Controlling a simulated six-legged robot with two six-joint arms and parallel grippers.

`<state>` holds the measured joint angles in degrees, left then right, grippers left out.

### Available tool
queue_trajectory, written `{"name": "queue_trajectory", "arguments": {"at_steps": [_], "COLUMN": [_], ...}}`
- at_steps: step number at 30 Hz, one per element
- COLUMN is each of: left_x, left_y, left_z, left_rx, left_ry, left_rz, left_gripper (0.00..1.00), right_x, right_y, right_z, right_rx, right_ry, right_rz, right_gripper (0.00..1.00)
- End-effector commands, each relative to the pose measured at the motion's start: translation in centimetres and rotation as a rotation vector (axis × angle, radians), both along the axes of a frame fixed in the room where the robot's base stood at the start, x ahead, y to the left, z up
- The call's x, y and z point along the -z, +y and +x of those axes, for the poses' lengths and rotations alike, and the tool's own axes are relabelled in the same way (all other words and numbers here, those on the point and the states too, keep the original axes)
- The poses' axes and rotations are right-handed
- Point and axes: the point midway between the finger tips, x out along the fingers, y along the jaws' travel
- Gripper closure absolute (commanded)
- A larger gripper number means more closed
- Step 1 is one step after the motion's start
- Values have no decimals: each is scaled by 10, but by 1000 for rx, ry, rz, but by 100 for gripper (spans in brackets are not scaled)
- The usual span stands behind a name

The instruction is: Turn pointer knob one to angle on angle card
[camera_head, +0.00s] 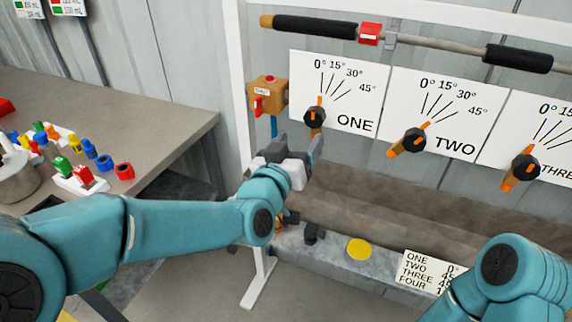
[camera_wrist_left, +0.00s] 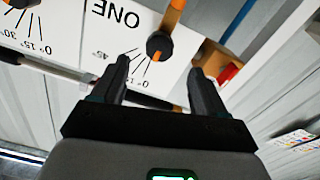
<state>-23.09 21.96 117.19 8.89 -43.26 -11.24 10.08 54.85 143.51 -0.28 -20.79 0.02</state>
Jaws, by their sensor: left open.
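Pointer knob one (camera_head: 315,117) has a black hub and an orange pointer on the white dial plate marked ONE (camera_head: 345,85). Its narrow tip points almost straight up, near the 0° line, and its wider tail hangs down. My left gripper (camera_head: 297,148) is open just below and left of the knob. In the left wrist view the knob (camera_wrist_left: 159,46) shows ahead, between and beyond the open fingers (camera_wrist_left: 160,70), with no visible contact. The angle card (camera_head: 425,272) lists ONE 0°; its other values are partly cut off by my right arm. My right gripper is not visible.
Knobs two (camera_head: 413,140) and three (camera_head: 525,168) are to the right, pointers tilted up-right. A wooden box with a red valve handle (camera_head: 258,105) is close left of knob one. A rail (camera_head: 430,46) crosses above. A table (camera_head: 130,105) with colored parts stands left.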

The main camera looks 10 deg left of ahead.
Motion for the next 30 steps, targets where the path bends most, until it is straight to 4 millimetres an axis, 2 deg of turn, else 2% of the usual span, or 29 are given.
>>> {"name": "queue_trajectory", "arguments": {"at_steps": [1,6,11,26,28,30], "left_x": [1,0,0,0,1,21], "left_y": [4,14,19,21,30,46], "left_z": [-13,-44,-58,-60,-54,-43], "left_rx": [1,1,1,-3,-24,-61], "left_ry": [-1,-1,1,2,18,78], "left_rz": [0,-1,-1,0,3,20], "left_gripper": [27,27,27,27,27,27], "right_x": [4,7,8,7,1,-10], "right_y": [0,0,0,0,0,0], "right_z": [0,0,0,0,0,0], "right_rx": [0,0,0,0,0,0], "right_ry": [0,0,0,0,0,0], "right_rz": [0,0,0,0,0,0], "right_gripper": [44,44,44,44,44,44]}}
